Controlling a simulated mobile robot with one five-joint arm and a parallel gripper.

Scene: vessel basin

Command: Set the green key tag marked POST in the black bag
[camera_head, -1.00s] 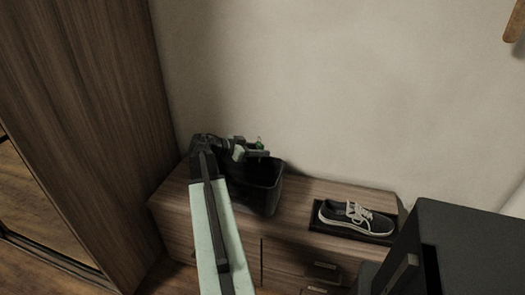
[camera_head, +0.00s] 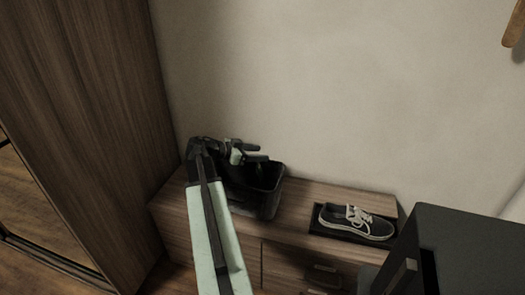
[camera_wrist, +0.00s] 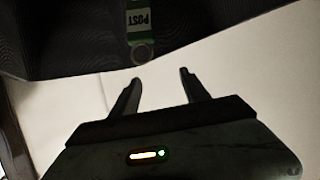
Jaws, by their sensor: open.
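The black bag (camera_head: 262,203) stands open-topped on the left part of the wooden cabinet. My gripper (camera_head: 257,153) is above the bag's opening, open and empty. In the wrist view its two fingers (camera_wrist: 160,77) are spread with nothing between them. The green key tag (camera_wrist: 138,20), with a white label reading POST upside down and a ring at its end, shows beyond the fingertips, apart from them, against the dark bag (camera_wrist: 60,45). The tag is hidden in the head view, where the bag's interior is dark.
A dark sneaker (camera_head: 354,221) sits on a black tray (camera_head: 330,229) at the right of the cabinet top (camera_head: 300,200). A tall wooden wardrobe (camera_head: 85,120) stands to the left, and the wall is close behind the bag. A dark box-shaped object (camera_head: 465,245) fills the lower right.

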